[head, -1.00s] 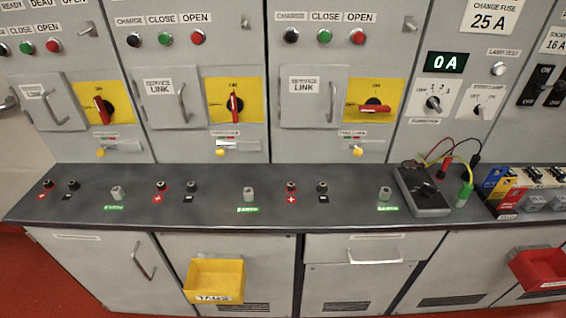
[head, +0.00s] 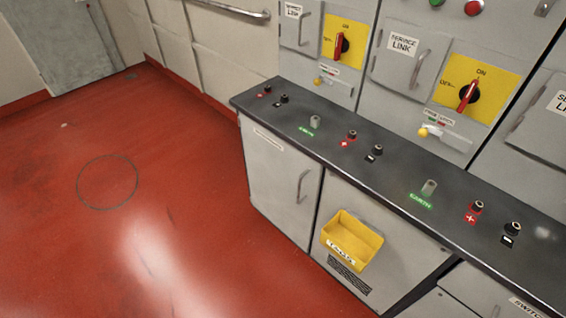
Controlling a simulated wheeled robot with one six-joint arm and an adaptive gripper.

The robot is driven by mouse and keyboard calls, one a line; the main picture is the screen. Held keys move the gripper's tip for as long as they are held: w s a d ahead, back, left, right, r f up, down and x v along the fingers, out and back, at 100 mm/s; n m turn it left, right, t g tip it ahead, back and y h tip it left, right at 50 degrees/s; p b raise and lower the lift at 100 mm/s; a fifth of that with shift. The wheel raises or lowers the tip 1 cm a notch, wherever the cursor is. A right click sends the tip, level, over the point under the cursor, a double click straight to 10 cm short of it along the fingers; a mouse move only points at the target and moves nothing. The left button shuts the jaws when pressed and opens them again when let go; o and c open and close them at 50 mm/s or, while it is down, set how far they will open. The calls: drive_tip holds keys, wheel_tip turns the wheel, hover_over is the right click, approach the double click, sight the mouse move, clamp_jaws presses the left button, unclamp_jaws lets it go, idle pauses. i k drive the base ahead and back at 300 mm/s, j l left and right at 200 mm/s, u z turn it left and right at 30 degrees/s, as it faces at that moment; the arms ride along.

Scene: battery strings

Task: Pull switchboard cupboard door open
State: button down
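A grey cupboard door (head: 278,184) is at the left end of the switchboard, under the dark counter. It looks shut, flush with the front. It has a curved vertical metal handle (head: 302,187) near its right edge and a small label strip along its top. My gripper is not in the head view, so nothing is seen touching the handle.
The dark counter (head: 330,119) carries terminals and earth posts. A yellow bin (head: 352,241) juts from the panel right of the door. Open red floor (head: 160,215) lies left of the cupboard. A rail (head: 235,10) runs along the back wall.

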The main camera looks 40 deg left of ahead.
sight(285, 182)
drive_tip(key=u, duration=1.2)
